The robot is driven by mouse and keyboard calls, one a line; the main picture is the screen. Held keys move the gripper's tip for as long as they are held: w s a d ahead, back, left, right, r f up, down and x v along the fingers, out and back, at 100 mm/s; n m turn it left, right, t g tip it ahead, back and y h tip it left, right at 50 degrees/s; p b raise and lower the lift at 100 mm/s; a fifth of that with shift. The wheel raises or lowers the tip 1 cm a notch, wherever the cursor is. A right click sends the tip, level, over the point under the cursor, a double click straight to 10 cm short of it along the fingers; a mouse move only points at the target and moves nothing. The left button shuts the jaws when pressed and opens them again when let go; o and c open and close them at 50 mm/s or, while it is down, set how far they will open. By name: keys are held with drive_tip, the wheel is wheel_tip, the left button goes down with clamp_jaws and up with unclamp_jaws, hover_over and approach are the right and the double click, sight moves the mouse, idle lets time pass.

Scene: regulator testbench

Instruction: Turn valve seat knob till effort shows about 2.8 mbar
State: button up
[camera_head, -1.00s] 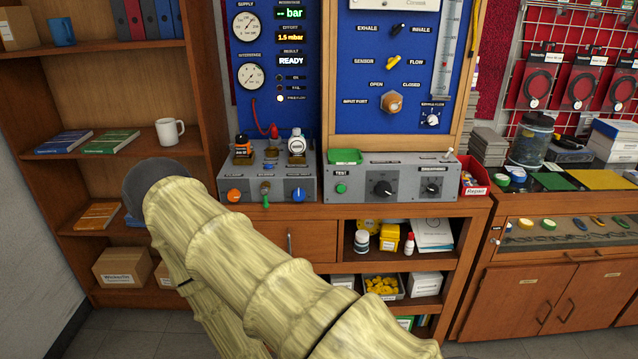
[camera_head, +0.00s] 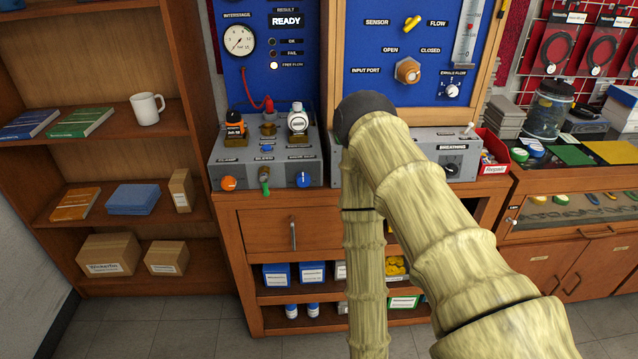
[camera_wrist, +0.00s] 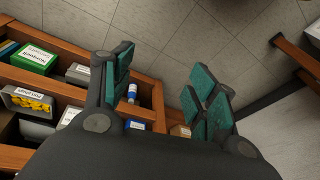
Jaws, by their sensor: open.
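The grey regulator unit (camera_head: 265,155) sits on the bench at centre left in the head view. Its front carries an orange knob (camera_head: 228,183), a green fitting (camera_head: 264,180) and a blue knob (camera_head: 304,179). Their labels are too small to read, so I cannot tell which is the valve seat knob. The effort display is outside the head view now. My gripper (camera_wrist: 162,62) shows only in the wrist view, its green-padded fingers apart and empty. It faces the floor and low shelves, away from the knobs.
My arm crosses the head view and hides part of the breathing unit (camera_head: 455,160) and the lower cabinet. A wooden bookshelf (camera_head: 190,70) stands at left. Boxes and a yellow-filled bin (camera_wrist: 30,102) fill the cabinet shelves. Tiled floor (camera_wrist: 180,25) is open beside them.

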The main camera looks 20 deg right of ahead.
drive_tip(key=w+a+r+t+y, duration=0.1)
drive_tip(key=w+a+r+t, duration=0.35)
drive_tip(key=w, duration=0.55)
drive_tip(key=m+t+h, duration=0.6)
drive_tip(key=t+h, duration=0.1)
drive_tip(key=t, duration=0.3)
approach(303, 182)
drive_tip(key=shift+n, duration=0.3)
drive_tip(key=p+x, duration=0.2)
drive_tip(key=x, duration=0.6)
drive_tip(key=shift+w+f+p, duration=0.15)
drive_tip(key=shift+p, duration=0.15)
drive_tip(key=shift+c, duration=0.2)
drive_tip(key=c, duration=1)
